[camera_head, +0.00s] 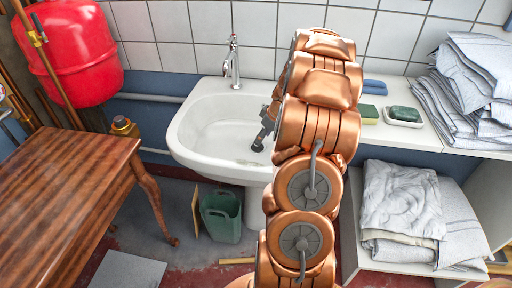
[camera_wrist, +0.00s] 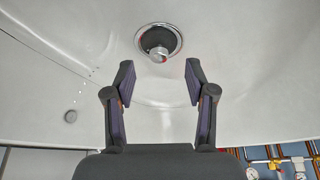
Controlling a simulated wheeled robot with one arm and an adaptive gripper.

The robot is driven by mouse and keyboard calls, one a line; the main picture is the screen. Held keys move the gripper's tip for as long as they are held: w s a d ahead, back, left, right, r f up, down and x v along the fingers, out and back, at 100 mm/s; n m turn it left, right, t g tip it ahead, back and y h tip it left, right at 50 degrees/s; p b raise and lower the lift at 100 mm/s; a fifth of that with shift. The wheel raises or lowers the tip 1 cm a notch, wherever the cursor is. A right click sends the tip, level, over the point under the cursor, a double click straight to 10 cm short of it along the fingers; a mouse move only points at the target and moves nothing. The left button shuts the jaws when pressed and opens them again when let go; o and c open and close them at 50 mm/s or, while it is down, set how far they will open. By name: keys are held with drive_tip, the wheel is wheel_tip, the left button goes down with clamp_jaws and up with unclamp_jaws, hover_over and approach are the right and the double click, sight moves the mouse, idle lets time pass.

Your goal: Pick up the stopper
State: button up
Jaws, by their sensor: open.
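The stopper (camera_wrist: 160,53) shows in the wrist view as a small pale, rounded piece with a reddish edge. It sits at the dark drain hole with a metal ring, in the white sink bowl. My gripper (camera_wrist: 160,80) is open and empty, its two dark fingers apart. In the picture, the stopper lies just beyond the fingertips, roughly centred between them. No contact shows. In the head view my gripper (camera_head: 263,132) is over the right side of the sink (camera_head: 190,140), partly behind my copper-coloured arm. I cannot make out the stopper in that view.
A chrome tap (camera_head: 232,62) stands at the sink's back. A counter right of it holds a green sponge (camera_head: 368,114), a soap dish (camera_head: 403,118) and folded cloths (camera_head: 478,85). A wooden table (camera_head: 70,200) is left.

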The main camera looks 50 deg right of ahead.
drive_tip(key=shift+w+p+x, duration=0.15)
drive_tip(key=shift+p+x, duration=0.05)
drive_tip(key=shift+x, duration=1.15)
drive_tip(key=shift+w+p+x, duration=0.15)
drive_tip(key=shift+x, duration=1.2)
drive_tip(key=shift+r, duration=0.1)
clamp_jaws()
